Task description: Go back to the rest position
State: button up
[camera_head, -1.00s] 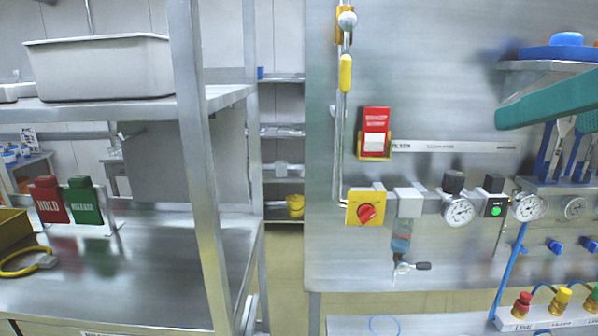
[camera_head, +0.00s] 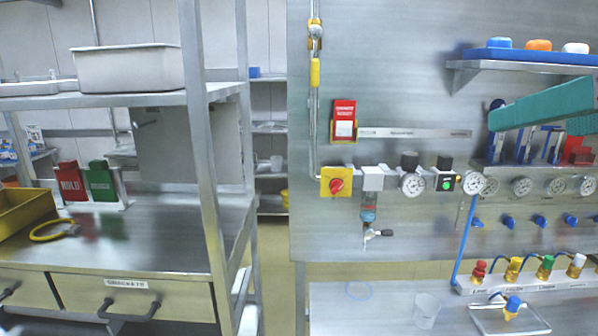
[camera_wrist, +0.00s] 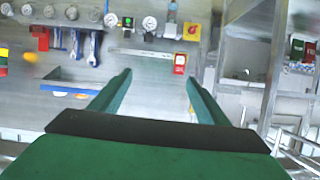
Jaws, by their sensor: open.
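My gripper (camera_wrist: 160,100) shows in the wrist view as two green fingers spread well apart with nothing between them. The wrist view looks upside down, with the wall panel beyond the fingers. In the head view a teal-green part of my arm end (camera_head: 543,103) reaches in from the right edge, in front of the wall panel and below the upper shelf. Its fingertips cannot be made out clearly there. It appears clear of the panel, though the exact gap cannot be told.
A steel rack (camera_head: 205,200) with drawers stands at left, holding a grey bin (camera_head: 128,70) and red and green signs. The wall panel (camera_head: 400,240) carries gauges, valves and a blue-trayed shelf (camera_head: 545,56). A bench with coloured fittings lies below. A floor gap separates rack and panel.

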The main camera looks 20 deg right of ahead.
jog(key=w+d+f+m+t+y, duration=0.1)
jog(key=w+d+f+t+y, duration=0.15)
jog(key=w+f, duration=0.7)
jog(key=w+d+f+m+t+y, duration=0.1)
jog(key=w+f+m+t, duration=0.15)
jog(key=w+f, duration=0.75)
jog(key=w+a+f+m+h, duration=0.1)
jog(key=w+a+f, duration=0.15)
jog(key=f, duration=0.65)
jog(key=w+a+f+m+h, duration=0.1)
jog(key=a+f, duration=0.3)
jog(key=f, duration=0.5)
jog(key=w+a+f+m+h, duration=0.1)
jog(key=a+f, duration=0.3)
jog(key=f, duration=0.5)
jog(key=s+a+f+n+g, duration=0.1)
jog(key=s+a+f, duration=0.5)
jog(key=a+f, duration=0.3)
jog(key=s+a+f+g, duration=0.1)
jog(key=s+a+f, duration=0.55)
jog(key=f, duration=0.45)
jog(key=s+a+f+n+y, duration=0.1)
jog(key=s+a+n, duration=0.3)
jog(key=s, duration=0.8)
jog(key=s+a+f+n+y, duration=0.1)
jog(key=s+a+n+y, duration=0.1)
jog(key=s+a+n, duration=0.3)
jog(key=shift+s+a+f+g, duration=0.3)
jog(key=shift+s+a, duration=1.45)
jog(key=shift+s, duration=1.75)
